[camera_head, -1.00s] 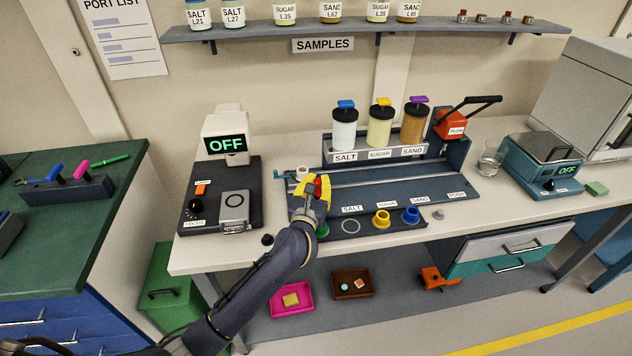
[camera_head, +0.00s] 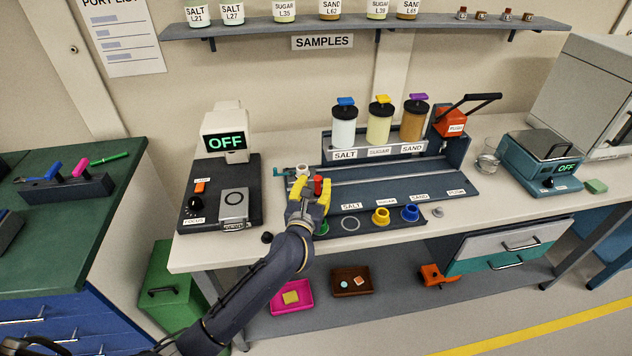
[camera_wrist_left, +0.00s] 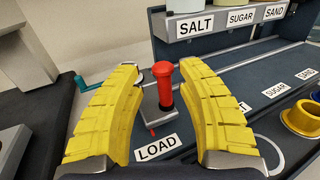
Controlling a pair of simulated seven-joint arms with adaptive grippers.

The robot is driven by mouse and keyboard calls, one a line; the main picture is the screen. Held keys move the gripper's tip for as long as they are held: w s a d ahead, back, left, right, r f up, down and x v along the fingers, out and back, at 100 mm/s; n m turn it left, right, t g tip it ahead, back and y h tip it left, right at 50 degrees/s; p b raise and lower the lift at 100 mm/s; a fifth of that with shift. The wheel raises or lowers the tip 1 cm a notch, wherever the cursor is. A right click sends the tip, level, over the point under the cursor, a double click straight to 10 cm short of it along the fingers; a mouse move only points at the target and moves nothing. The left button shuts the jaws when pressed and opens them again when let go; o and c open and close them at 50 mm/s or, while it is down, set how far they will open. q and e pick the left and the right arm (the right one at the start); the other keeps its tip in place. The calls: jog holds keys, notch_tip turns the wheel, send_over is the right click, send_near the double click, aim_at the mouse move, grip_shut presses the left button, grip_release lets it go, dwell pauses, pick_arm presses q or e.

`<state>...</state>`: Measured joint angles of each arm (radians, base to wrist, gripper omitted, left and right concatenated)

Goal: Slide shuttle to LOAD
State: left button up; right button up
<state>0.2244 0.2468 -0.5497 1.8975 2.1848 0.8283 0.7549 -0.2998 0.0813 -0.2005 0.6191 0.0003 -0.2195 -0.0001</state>
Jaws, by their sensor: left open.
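The shuttle (camera_wrist_left: 157,105) shows in the left wrist view as a grey block with a red upright knob (camera_wrist_left: 163,82), beside the LOAD label (camera_wrist_left: 158,147) on the dark rail station (camera_head: 400,180). In the head view the red knob (camera_head: 318,184) shows at the left end of the station. My left gripper (camera_head: 309,190) is open, its yellow fingers on either side of the knob with gaps between. The fingers also frame the knob in the left wrist view (camera_wrist_left: 160,100). The SALT, SUGAR and SAND labels lie to the right along the station.
Salt (camera_head: 344,128), sugar (camera_head: 380,124) and sand (camera_head: 413,121) dispensers stand behind the rail. A red press (camera_head: 453,122) with a black lever is at the right end. Yellow (camera_head: 381,217) and blue (camera_head: 410,213) rings lie in front. A scope showing OFF (camera_head: 226,143) stands left.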

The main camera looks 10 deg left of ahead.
pick_arm(q)
jog(key=s, duration=1)
jog(key=shift+s+a, duration=0.15)
